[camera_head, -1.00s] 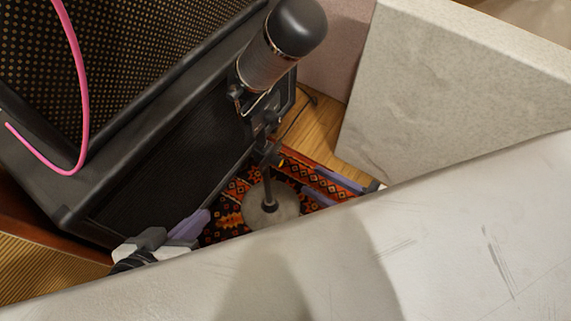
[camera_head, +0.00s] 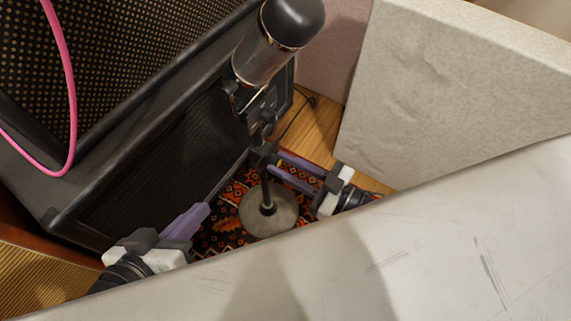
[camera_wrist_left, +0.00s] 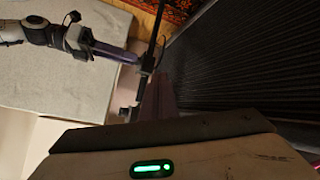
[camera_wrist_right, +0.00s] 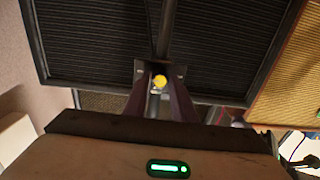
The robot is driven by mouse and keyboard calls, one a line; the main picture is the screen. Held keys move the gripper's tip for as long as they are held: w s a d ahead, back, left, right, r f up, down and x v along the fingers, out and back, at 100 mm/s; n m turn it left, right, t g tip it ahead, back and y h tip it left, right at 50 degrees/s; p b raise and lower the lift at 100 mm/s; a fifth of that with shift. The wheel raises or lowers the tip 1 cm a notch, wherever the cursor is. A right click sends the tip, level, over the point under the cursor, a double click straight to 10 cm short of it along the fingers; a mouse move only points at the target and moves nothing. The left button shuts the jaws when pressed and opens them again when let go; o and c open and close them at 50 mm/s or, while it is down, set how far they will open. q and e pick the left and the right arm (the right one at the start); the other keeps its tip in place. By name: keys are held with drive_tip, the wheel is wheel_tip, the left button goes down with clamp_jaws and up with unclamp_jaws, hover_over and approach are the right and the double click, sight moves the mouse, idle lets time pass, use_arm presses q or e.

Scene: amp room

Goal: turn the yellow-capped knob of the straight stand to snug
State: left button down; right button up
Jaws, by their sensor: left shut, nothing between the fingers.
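The straight stand (camera_head: 265,193) is a thin black pole on a round grey base, with a large microphone (camera_head: 265,55) at its top. Its yellow-capped knob (camera_wrist_right: 160,81) shows in the right wrist view, between the fingertips of my right gripper (camera_wrist_right: 159,88). In the head view this gripper (camera_head: 276,166) reaches in from the right, its purple fingers apart at the pole's clamp. I cannot tell whether they touch the knob. My left gripper (camera_head: 206,208) is shut and empty, left of the stand and apart from it. The stand also shows in the left wrist view (camera_wrist_left: 157,30).
A black speaker cabinet (camera_head: 150,165) stands close behind and left of the stand. A pink cable (camera_head: 72,100) hangs over it. A pale panel (camera_head: 440,90) stands at the right, and a large pale surface (camera_head: 430,240) fills the foreground. A patterned rug (camera_head: 222,215) lies under the base.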

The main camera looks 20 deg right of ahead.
clamp_jaws()
drive_tip(key=shift+n, duration=0.4)
drive_tip(key=n+p, duration=0.1)
drive_tip(key=n, duration=0.3)
drive_tip(key=shift+p, duration=0.4)
drive_tip(key=n, duration=0.5)
drive_tip(key=shift+n+p, duration=0.3)
drive_tip(key=shift+n, duration=0.1)
drive_tip(key=n, duration=0.3)
drive_tip(key=shift+s+f, duration=0.1)
use_arm(q)
drive_tip(key=shift+s+a+f+g+y+b, duration=0.1)
drive_tip(key=shift+a+f+g+y+b, duration=0.3)
drive_tip(key=shift+f, duration=0.3)
use_arm(e)
drive_tip(key=shift+n+h, duration=0.3)
drive_tip(key=shift+n, duration=1.7)
